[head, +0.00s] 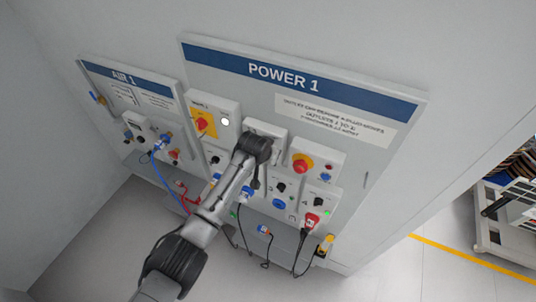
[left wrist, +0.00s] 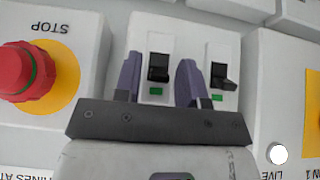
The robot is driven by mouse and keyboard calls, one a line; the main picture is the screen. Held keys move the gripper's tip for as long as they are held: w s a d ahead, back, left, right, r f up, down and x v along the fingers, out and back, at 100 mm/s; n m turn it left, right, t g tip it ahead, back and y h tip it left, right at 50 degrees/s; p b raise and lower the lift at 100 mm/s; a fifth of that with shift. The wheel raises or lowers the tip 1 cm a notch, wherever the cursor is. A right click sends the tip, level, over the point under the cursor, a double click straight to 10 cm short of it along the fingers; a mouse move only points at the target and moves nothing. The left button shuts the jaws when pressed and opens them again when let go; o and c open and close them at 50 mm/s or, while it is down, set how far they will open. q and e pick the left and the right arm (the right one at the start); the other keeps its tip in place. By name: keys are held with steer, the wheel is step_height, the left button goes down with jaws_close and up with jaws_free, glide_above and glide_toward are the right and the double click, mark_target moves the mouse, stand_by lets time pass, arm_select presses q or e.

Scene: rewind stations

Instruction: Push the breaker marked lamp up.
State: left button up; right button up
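In the left wrist view, which shows the panel upside down, two breakers sit side by side in a pale box. One breaker (left wrist: 158,68) has a black lever and a green mark and shows between my fingers. The other breaker (left wrist: 223,78), also with a black lever and green mark, is right of the fingers. I cannot read which is marked lamp. My left gripper (left wrist: 160,82) is open, its two purple fingers apart with nothing held. In the head view my left arm covers most of the breaker box (head: 265,127). My right gripper is not in view.
A red stop button (left wrist: 18,70) on a yellow plate is beside the breaker box. The POWER 1 board (head: 375,100) also carries a yellow-and-red rotary switch (head: 203,122), sockets and hanging cables. The AIR 1 board (head: 95,75) stands left.

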arm_select(q)
steer(key=shift+o, duration=0.5)
steer(key=shift+r, duration=0.15)
steer(key=b+v, duration=0.3)
steer(key=v, duration=1)
steer(key=shift+s+r, duration=0.2)
steer(key=shift+r, duration=0.05)
steer(key=shift+a, duration=0.1)
